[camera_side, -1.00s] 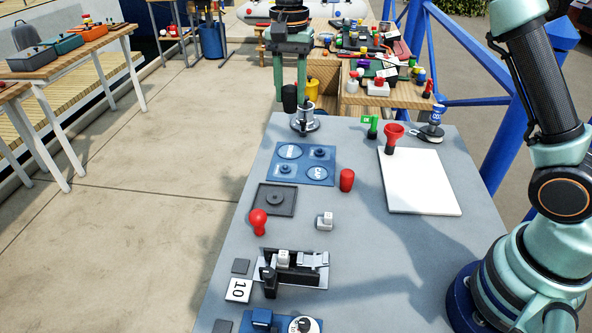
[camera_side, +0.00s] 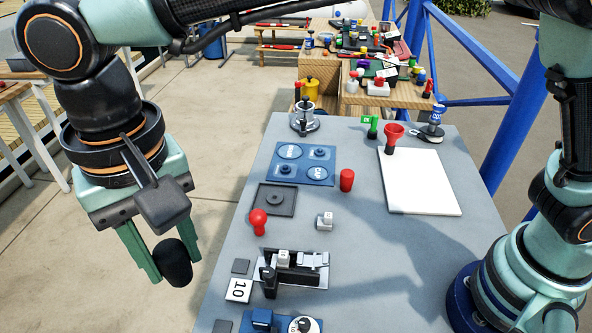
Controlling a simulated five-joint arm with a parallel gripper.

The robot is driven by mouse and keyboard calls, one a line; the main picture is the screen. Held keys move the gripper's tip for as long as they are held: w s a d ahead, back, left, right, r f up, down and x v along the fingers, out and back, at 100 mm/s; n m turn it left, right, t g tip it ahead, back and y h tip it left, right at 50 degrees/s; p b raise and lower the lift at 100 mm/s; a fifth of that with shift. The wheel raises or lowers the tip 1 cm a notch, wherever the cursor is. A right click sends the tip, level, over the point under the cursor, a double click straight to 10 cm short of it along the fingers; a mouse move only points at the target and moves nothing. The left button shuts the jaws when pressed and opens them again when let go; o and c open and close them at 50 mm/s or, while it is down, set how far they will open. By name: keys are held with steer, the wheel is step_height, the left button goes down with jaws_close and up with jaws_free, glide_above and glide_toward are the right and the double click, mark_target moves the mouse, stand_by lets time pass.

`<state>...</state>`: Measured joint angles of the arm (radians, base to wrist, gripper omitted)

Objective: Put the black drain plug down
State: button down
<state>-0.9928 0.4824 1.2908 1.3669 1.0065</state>
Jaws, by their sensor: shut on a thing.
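My gripper (camera_side: 170,266) is in the left foreground, in the air to the left of the grey table (camera_side: 350,265) in the picture. It is shut on the black drain plug (camera_side: 174,264), a dark rounded piece between the two green fingers. The plug's upper part is partly hidden by the gripper. Nothing shows touching the plug from below.
A blue panel (camera_side: 303,168), a red cylinder (camera_side: 347,180), a red-knobbed piece (camera_side: 258,219) and a black-and-silver fitting (camera_side: 292,268) stand on the table. A metal winch (camera_side: 305,121) and a white board (camera_side: 425,185) are farther back. Bare table lies right of centre.

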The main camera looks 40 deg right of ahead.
steer(key=shift+s+a+f, duration=0.1)
steer(key=shift+s+f, duration=0.15)
steer(key=shift+f, duration=0.15)
step_height(320, 180, down, 19)
steer(key=shift+f, duration=0.1)
steer(key=shift+f, duration=0.2)
steer(key=shift+f, duration=0.35)
steer(key=shift+c, duration=2.4)
jaws_free()
steer(key=shift+r, duration=0.1)
